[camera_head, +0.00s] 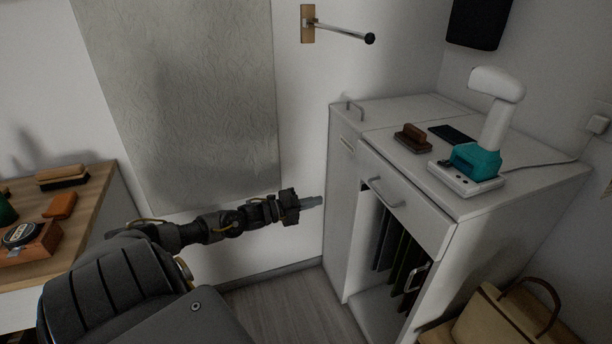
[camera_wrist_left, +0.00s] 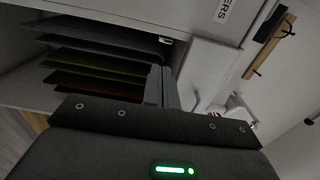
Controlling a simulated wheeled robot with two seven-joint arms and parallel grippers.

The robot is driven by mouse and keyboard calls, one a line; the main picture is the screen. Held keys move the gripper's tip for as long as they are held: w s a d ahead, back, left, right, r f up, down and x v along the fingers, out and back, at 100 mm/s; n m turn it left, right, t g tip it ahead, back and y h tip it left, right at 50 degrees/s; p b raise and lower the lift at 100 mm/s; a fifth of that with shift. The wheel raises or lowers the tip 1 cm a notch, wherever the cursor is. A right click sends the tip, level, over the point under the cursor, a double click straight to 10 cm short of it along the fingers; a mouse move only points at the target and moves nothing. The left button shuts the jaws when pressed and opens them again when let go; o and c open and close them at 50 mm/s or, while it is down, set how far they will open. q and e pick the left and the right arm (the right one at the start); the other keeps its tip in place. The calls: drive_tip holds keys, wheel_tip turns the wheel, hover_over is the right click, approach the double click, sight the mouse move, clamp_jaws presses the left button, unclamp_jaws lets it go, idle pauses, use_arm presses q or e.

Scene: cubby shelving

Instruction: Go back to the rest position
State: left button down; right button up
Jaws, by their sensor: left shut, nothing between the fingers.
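My left arm comes in from the lower left in the head view. Its gripper (camera_head: 311,202) is shut and empty, in the air in front of the wall and left of the white cabinet (camera_head: 340,210). In the left wrist view the closed fingers (camera_wrist_left: 162,88) point toward the cabinet, with nothing between them. My right gripper is not in view.
The cabinet's open compartment holds several upright dark folders (camera_head: 392,245). A teal and white device (camera_head: 475,160) and a brown block (camera_head: 412,138) stand on top. A tan bag (camera_head: 505,318) sits at lower right. A wooden table (camera_head: 90,200) stands at left.

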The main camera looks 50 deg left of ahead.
use_arm(q)
drive_tip(key=shift+v, duration=1.15)
